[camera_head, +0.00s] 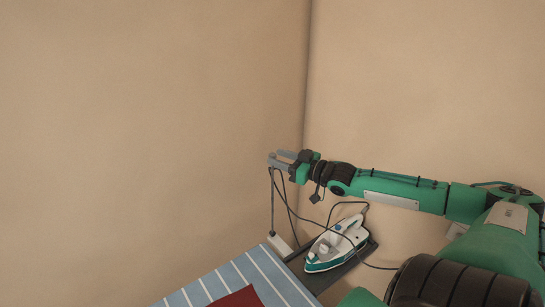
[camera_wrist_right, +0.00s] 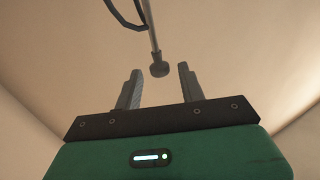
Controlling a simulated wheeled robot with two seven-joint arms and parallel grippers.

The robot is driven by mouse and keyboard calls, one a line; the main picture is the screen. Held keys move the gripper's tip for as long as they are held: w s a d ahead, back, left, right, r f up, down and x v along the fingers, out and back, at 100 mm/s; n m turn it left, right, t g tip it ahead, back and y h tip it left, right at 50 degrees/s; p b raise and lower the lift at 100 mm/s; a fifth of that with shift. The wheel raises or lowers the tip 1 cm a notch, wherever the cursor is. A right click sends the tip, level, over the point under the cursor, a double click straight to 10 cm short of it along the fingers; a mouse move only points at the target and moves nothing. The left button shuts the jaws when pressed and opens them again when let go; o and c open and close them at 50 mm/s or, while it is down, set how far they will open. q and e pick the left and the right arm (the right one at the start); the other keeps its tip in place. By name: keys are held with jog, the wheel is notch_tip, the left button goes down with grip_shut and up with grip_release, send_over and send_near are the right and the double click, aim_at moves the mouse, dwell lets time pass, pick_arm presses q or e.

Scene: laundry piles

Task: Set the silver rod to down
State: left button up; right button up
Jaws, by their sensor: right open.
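The silver rod (camera_head: 272,203) stands about upright at the far end of the ironing board, rising from a pale block (camera_head: 279,244). In the right wrist view the rod (camera_wrist_right: 153,32) ends in a round grey knob (camera_wrist_right: 159,70). My right gripper (camera_head: 273,159) is at the rod's top end. In the wrist view its open fingers (camera_wrist_right: 159,72) lie on either side of the knob, with a gap visible on both sides. In the head view the fingers partly hide the rod's top. My left gripper is not in view.
A white and teal iron (camera_head: 336,243) sits on a dark rest (camera_head: 362,255) right of the rod, below my right arm. Dark cable (camera_head: 292,215) hangs close to the rod. The striped board (camera_head: 235,271) bears a red cloth (camera_head: 238,299). Walls meet in a corner behind.

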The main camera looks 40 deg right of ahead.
aim_at(272, 154)
jog(key=shift+x, duration=1.45)
jog(key=shift+c, duration=0.2)
grip_shut()
